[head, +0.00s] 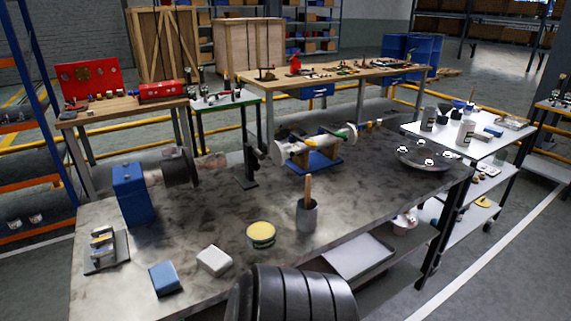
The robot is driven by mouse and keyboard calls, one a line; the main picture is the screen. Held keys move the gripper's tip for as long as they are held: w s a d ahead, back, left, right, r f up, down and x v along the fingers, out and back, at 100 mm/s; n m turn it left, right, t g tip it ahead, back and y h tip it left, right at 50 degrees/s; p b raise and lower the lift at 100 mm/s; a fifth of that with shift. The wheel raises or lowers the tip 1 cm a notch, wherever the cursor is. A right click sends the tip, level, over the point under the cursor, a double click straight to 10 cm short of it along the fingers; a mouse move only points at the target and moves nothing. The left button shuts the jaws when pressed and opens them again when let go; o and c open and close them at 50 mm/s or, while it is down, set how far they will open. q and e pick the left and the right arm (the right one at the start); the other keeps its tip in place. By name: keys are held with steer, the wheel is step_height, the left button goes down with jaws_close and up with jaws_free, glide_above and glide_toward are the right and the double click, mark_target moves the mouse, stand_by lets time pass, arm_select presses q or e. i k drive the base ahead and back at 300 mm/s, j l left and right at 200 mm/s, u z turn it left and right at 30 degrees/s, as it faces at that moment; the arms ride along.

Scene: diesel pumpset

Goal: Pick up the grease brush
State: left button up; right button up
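A brush with a wooden handle (308,188), which looks like the grease brush, stands upright in a dark grey cup (307,217) on the grey workbench (215,215). Its bristles are hidden inside the cup. A round tin with a yellow top (261,235) stands to the left of the cup, apart from it. Neither of my grippers shows in the head view.
A white block (214,261) and a blue block (165,278) lie at the bench's near left. A blue block-shaped unit (133,194) stands farther left. Bare bench surrounds the cup.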

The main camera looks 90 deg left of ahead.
mark_target(308, 180)
steer(key=u, duration=2.4)
